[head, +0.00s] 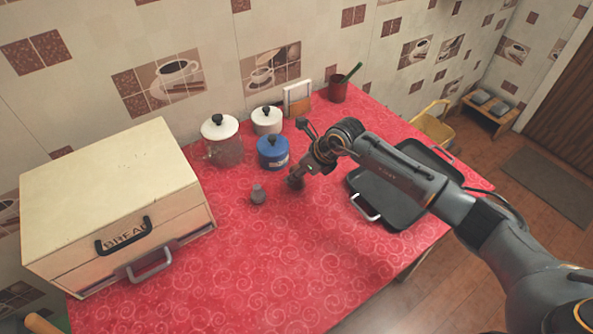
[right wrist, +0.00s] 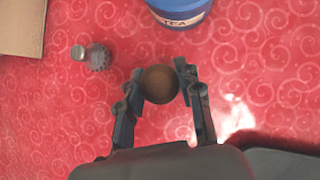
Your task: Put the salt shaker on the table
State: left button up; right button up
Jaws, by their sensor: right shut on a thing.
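My right gripper (head: 297,180) is low over the red patterned cloth on the table (head: 260,265). In the right wrist view my right gripper (right wrist: 158,84) is shut on a brown round-topped thing (right wrist: 158,86). Only its top shows clearly, and I cannot tell whether it is a shaker or whether its base touches the cloth. A small grey shaker with a metal cap (head: 258,194) stands upright on the cloth, just left of the gripper. It also shows in the right wrist view (right wrist: 97,57). My left gripper is not in view.
A blue canister (head: 272,155), a white-lidded glass jar (head: 221,147) and a white pot (head: 267,121) stand behind the shaker. A bread box (head: 105,190) fills the left. A dark tray (head: 395,210) lies right, beneath my arm. The front cloth is clear.

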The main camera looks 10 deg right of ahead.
jog(key=shift+f, duration=0.35)
jog(key=o, duration=1.2)
jog(key=b+v, duration=0.1)
jog(key=v, duration=1.1)
jog(key=shift+w, duration=0.1)
